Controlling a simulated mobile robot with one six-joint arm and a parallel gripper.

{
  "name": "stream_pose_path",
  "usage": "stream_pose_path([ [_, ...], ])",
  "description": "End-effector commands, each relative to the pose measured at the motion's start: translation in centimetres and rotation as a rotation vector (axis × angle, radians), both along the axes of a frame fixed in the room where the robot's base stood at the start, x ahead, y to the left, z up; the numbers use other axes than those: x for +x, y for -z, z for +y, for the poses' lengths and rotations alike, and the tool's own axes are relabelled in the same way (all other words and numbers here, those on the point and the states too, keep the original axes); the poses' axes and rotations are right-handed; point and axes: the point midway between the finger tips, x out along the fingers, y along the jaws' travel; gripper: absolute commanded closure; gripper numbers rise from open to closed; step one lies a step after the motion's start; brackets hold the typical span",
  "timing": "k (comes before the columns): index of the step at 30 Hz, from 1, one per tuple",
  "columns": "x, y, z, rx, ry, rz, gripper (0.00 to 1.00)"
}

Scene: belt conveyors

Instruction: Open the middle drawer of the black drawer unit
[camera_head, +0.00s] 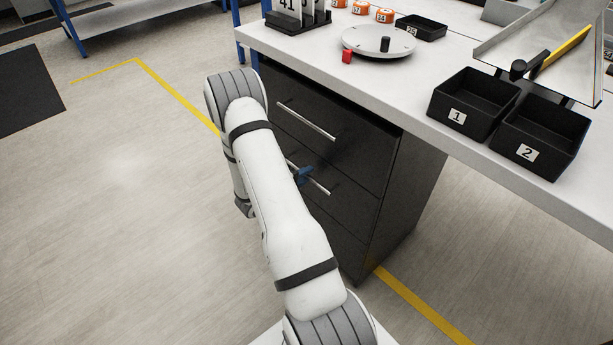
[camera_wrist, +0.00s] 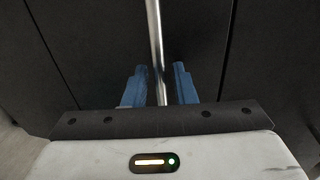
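The black drawer unit (camera_head: 390,205) stands under the white workbench, and its drawers look closed. The top drawer has a silver bar handle (camera_head: 306,120). The middle drawer (camera_head: 345,185) has a similar bar handle (camera_head: 318,182), partly hidden by my arm and gripper. My gripper (camera_head: 304,174) is at the middle drawer's handle. In the wrist view its two blue fingers (camera_wrist: 160,84) stand on either side of the silver handle (camera_wrist: 155,45). A gap shows between each finger and the bar, so the gripper is open around it. The lowest drawer is mostly hidden behind my arm.
The white workbench (camera_head: 440,135) overhangs the unit. On it are black bins 1 (camera_head: 446,113) and 2 (camera_head: 514,152), a round turntable (camera_head: 365,43) and a red block (camera_head: 347,57). The floor left of the drawers is clear.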

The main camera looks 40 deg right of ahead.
Motion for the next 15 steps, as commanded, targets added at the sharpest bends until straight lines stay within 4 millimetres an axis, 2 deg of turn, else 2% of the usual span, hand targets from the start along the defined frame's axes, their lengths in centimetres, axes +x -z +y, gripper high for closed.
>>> stream_pose_path([
  [9,0.07,0.04,-0.34,0.000,-0.001,0.000,0.76],
  [15,0.06,0.03,-0.32,0.000,-0.001,0.000,0.92],
])
